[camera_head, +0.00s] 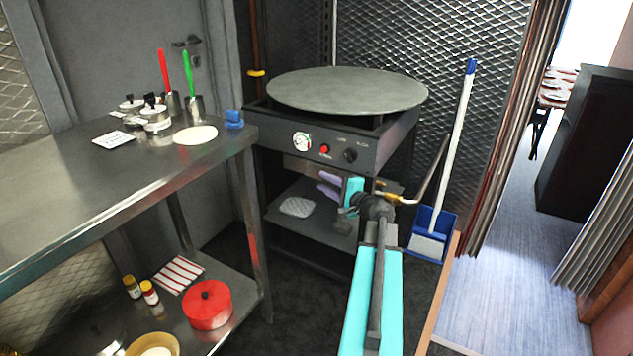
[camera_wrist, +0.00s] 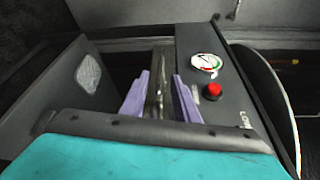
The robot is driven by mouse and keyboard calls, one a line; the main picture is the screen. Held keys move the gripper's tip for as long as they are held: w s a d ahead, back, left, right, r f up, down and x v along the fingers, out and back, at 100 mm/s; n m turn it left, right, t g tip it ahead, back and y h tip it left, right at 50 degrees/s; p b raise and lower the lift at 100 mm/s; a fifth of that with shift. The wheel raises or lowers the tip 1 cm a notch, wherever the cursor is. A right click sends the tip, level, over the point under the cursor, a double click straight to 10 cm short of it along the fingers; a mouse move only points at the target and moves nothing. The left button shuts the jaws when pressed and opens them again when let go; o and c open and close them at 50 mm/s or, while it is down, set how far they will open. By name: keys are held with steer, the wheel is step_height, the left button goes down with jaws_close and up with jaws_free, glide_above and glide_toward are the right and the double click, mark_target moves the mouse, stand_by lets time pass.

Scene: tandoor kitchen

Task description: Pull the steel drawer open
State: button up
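A steel strip, seemingly the drawer (camera_head: 298,167), shows below the control panel of the round griddle in the head view. Its handle cannot be made out there. My gripper (camera_head: 321,182) is in front of the stand, its purple fingers one above the other. In the wrist view my gripper (camera_wrist: 160,76) has its two fingers apart, and the narrow steel drawer edge (camera_wrist: 157,92) shows between them. Gaps seem to remain on both sides, so I see no firm hold. The drawer looks closed; my arm hides its right part.
The black control panel (camera_head: 370,143) with gauge and red button is just above my gripper; the griddle plate (camera_head: 347,90) tops it. A steel table (camera_head: 60,190) stands left, a blue dustpan (camera_head: 430,235) right.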

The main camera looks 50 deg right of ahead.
mark_target(318, 178)
steer(key=shift+w+d+f, duration=0.1)
steer(key=shift+w+d, duration=0.1)
steer(key=shift+w, duration=0.9)
steer(key=shift+w+d+f, duration=0.1)
steer(key=shift+w+d, duration=0.05)
steer(key=shift+w, duration=0.9)
